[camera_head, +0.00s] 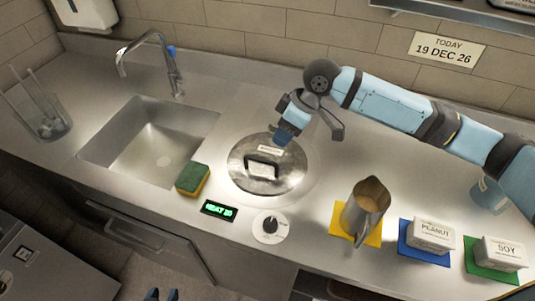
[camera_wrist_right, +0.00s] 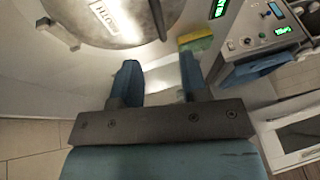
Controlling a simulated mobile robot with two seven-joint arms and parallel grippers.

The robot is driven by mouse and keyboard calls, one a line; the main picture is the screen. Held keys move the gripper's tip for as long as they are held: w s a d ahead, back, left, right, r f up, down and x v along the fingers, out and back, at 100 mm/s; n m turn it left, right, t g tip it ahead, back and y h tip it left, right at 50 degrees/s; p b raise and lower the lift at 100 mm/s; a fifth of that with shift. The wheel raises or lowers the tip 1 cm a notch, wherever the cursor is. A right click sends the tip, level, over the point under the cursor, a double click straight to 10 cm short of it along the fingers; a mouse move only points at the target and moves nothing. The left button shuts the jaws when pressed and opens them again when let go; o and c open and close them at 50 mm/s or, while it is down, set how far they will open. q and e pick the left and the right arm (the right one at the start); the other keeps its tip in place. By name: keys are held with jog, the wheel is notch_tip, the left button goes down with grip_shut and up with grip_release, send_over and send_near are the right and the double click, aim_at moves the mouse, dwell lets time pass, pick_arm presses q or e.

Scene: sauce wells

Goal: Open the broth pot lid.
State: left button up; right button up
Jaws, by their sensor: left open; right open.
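The broth pot lid (camera_head: 240,172) is a round shiny metal disc set in the counter, with a raised bar handle (camera_head: 262,160) and a small label at its far side. It lies flat and looks closed. My right gripper (camera_head: 284,134) is over the lid's far right edge, open and apart from the handle. In the right wrist view the open fingers (camera_wrist_right: 158,75) have nothing between them, and part of the lid (camera_wrist_right: 120,30) shows beyond them. My left gripper (camera_head: 161,294) shows only its two fingertips at the bottom edge, apart and empty.
A green and yellow sponge (camera_head: 193,179), a heat display (camera_head: 219,209) and a knob (camera_head: 271,225) are near the lid. A metal pitcher (camera_head: 364,207) stands on a yellow mat to the right, with peanut (camera_head: 431,235) and soy (camera_head: 501,252) boxes beyond. A sink (camera_head: 150,140) is left.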

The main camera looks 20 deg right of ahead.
aim_at(265, 160)
jog(key=x, duration=0.9)
jog(key=shift+w+a+f, duration=0.1)
jog(key=shift+f, duration=0.3)
jog(key=shift+c, duration=0.4)
grip_shut()
